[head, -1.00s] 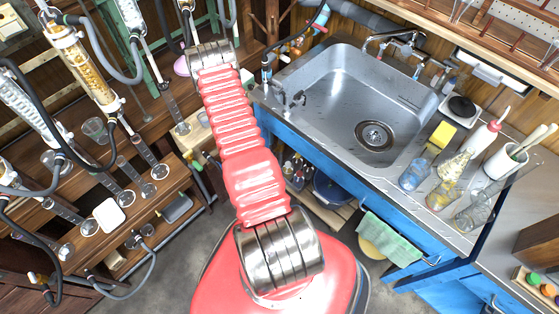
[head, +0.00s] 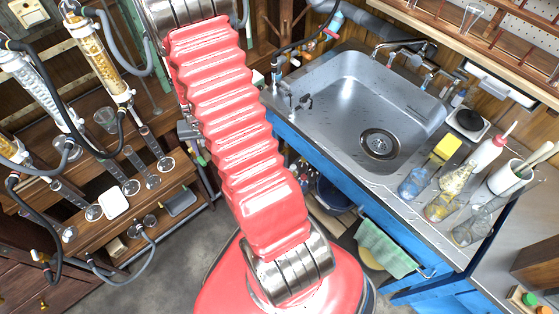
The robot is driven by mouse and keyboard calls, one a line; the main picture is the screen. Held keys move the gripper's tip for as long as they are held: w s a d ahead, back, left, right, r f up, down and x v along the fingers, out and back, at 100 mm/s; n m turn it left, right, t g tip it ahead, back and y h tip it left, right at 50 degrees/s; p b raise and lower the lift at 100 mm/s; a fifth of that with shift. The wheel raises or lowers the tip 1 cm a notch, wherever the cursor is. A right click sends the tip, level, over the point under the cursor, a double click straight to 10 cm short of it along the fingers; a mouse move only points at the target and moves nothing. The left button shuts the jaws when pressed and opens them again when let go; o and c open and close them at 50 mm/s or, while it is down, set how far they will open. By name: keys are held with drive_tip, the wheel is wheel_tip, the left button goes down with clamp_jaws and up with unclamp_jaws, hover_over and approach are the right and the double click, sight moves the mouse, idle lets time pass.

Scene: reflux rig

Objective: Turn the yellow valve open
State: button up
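I cannot make out a yellow valve in this view. Part of the rig shows at the upper left: a glass column with amber filling (head: 98,62) and a paler glass column (head: 30,85), with dark and grey hoses around them. My red arm rises through the middle to a metal joint at the top edge. My gripper is out of view, so its place relative to the valve does not show. The arm covers part of the bench and the wall behind it.
A steel sink (head: 338,95) is set in a blue-fronted counter at right. A yellow sponge (head: 447,148), a white squeeze bottle (head: 486,153) and several glass flasks stand beside it. Cylinders and a grey hose (head: 150,262) crowd the left shelves. Grey floor is clear below.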

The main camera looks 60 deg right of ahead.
drive_tip(key=a+r+n+t, duration=0.1)
drive_tip(key=a+r+n, duration=0.1)
drive_tip(key=a+r, duration=0.35)
drive_tip(key=s+a+r+n, duration=0.1)
drive_tip(key=a+r, duration=0.2)
drive_tip(key=r, duration=0.6)
drive_tip(key=a+r+n+t, duration=0.1)
drive_tip(key=a+r+n, duration=0.1)
drive_tip(key=a+r, duration=0.35)
drive_tip(key=s+a+r+n+t, duration=0.1)
drive_tip(key=s+a+r+n, duration=0.1)
drive_tip(key=s+a+r, duration=0.2)
drive_tip(key=s+a+r+n+t, duration=0.1)
drive_tip(key=s+a+r, duration=0.3)
drive_tip(key=s+r, duration=0.6)
drive_tip(key=shift+s+a+r+n, duration=0.2)
drive_tip(key=shift+s+r+n, duration=0.15)
drive_tip(key=shift+n, duration=0.35)
